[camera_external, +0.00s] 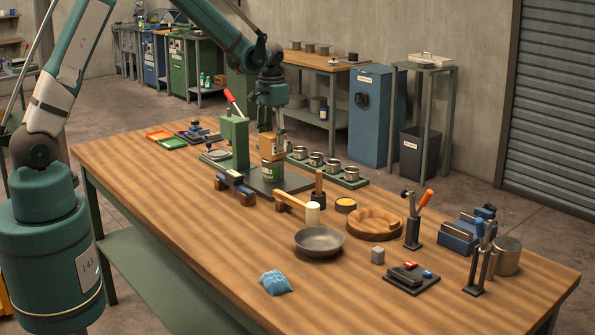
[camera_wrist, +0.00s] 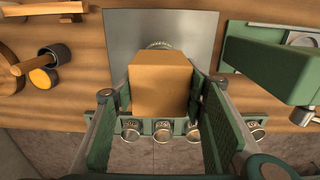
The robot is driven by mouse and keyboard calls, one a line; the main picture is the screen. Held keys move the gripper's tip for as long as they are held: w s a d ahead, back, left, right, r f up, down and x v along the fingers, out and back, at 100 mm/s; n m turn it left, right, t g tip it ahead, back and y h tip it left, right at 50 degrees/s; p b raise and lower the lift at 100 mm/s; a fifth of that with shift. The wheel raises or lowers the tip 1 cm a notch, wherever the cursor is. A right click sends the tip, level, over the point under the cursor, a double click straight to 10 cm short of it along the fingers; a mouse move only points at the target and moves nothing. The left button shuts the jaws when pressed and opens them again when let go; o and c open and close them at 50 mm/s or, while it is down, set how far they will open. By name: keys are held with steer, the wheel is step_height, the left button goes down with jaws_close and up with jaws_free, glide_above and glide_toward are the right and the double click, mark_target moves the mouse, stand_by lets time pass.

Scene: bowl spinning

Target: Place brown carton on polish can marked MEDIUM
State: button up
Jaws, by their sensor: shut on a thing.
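The brown carton (camera_external: 271,146) is held in my gripper (camera_external: 273,133), above or touching the top of a green polish can (camera_external: 272,171). The can stands on a dark flat plate, and its label is partly readable, ending in "UM". In the wrist view the carton (camera_wrist: 161,82) sits between the two fingers of my gripper (camera_wrist: 160,92). Only the rim of the can (camera_wrist: 158,45) shows past the carton's far edge there. I cannot tell whether the carton's underside touches the can.
A green press with a red handle (camera_external: 235,140) stands close left of the carton. A rack of several small tins (camera_external: 333,165) lies to the right. The front left tabletop is clear.

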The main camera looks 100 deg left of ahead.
steer(key=shift+f, duration=0.2)
steer(key=o, duration=0.9)
steer(key=shift+o, duration=0.2)
steer(key=shift+r, duration=0.1)
step_height(320, 180, up, 12)
steer(key=shift+r, duration=0.1)
stand_by(0.6)
stand_by(0.4)
